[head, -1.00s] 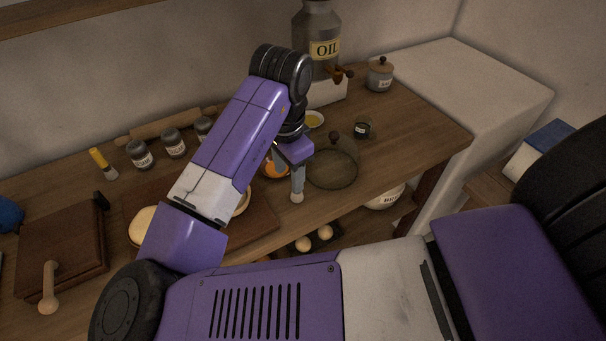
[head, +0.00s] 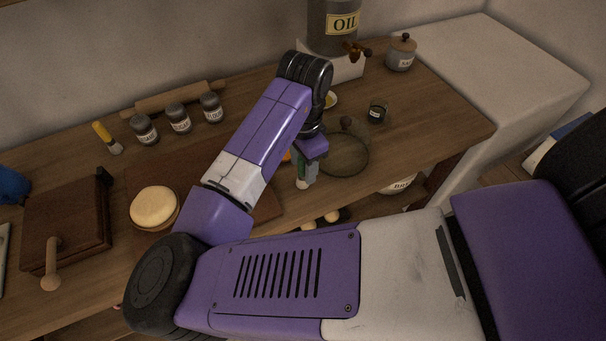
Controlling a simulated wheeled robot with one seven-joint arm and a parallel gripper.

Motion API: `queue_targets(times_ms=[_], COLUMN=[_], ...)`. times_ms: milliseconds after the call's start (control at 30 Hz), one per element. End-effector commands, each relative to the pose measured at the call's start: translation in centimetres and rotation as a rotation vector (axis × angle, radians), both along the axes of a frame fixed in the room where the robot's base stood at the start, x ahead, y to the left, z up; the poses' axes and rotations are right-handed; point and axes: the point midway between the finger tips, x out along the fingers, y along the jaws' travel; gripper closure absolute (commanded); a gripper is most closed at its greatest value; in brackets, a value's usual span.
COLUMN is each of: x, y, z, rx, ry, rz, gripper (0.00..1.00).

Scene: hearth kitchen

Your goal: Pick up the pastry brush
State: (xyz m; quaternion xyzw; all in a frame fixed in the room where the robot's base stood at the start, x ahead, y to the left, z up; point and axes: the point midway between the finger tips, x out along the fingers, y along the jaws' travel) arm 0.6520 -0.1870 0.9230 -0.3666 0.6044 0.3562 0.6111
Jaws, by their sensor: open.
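The pastry brush (head: 106,137) has a yellow handle and pale bristles. In the head view it lies on the wooden worktop at the far left, left of the spice jars and near the back wall. My gripper (head: 303,182) is at the right of the cutting board, above the worktop's front part and far to the right of the brush. It is open, and I see nothing held in it. My own arm partly hides the gripper and the things behind it.
Three dark jars (head: 179,118) stand right of the brush, with a rolling pin (head: 175,99) behind them. A dough round (head: 154,207) lies on the board. A wooden press (head: 66,225) is front left. A glass dome (head: 346,155) and oil urn (head: 335,28) stand right.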

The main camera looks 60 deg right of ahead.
Motion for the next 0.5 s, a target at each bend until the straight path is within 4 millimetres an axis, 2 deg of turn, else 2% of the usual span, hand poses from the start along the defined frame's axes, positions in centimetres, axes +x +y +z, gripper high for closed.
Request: queue_targets(times_ms=[100, 333, 367, 500], x=[-0.01, 0.01, 0.01, 0.01], y=[0.01, 0.0, 0.0, 0.0], z=[-0.88, -1.03, -1.03, -1.01], rx=[0.0, 0.0, 0.0, 0.0], ry=[0.001, 0.0, 0.0, 0.0], rz=[0.001, 0.0, 0.0, 0.0], gripper=[0.51, 0.51, 0.55, 0.82])
